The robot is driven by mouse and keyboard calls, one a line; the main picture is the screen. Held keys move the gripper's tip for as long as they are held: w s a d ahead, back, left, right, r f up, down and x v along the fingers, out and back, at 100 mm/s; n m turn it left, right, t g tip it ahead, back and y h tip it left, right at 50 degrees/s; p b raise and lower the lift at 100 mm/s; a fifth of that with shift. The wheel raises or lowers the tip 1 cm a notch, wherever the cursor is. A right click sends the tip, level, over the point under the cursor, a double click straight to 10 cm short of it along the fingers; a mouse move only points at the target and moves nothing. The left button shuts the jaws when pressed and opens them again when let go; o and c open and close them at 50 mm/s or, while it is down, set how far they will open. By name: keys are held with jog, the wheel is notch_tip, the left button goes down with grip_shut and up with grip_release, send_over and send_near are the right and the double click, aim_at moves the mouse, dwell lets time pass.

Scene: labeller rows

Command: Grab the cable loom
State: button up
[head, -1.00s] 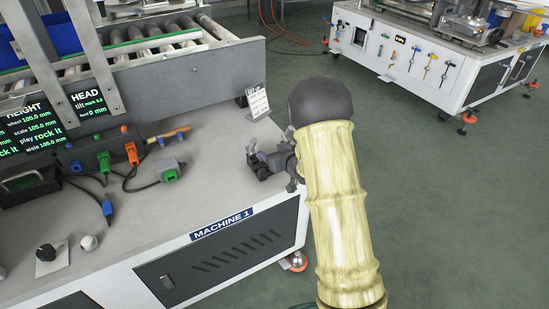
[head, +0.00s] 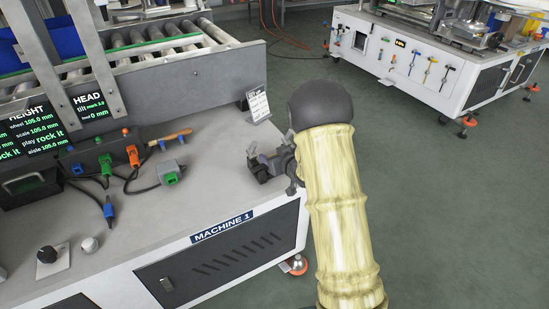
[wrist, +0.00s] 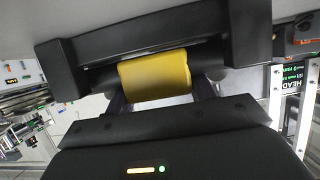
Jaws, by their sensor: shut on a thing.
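My gripper (head: 262,166) is over the right end of the near bench top, left of my pale ringed arm. In the wrist view its dark fingers (wrist: 155,78) are closed around a yellow rounded piece with dark grey ends, which looks like the wrapped part of the cable loom (wrist: 155,75). The rest of that piece is hidden behind the fingers and gripper body. In the head view the held piece cannot be made out. I cannot tell whether it touches the bench.
The bench (head: 205,205) carries a connector box (head: 95,155) with coloured plugs, a grey block with a green connector (head: 170,172), knobs, and a small sign card (head: 258,104) behind my gripper. A roller conveyor (head: 160,45) stands behind. Open floor (head: 440,200) lies to the right.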

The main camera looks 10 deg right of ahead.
jog(key=shift+r, duration=0.55)
notch_tip(320, 180, up, 3)
jog(key=shift+f+p, duration=0.15)
jog(key=shift+p, duration=0.7)
jog(key=s+d+p, duration=0.2)
jog(key=s+p, duration=0.1)
jog(key=s, duration=0.5)
jog(key=s+d+p, duration=0.3)
jog(key=s+p, duration=0.1)
jog(key=s, duration=0.5)
jog(key=shift+d+f, duration=0.2)
jog(key=shift+d, duration=0.1)
jog(key=shift+s, duration=0.1)
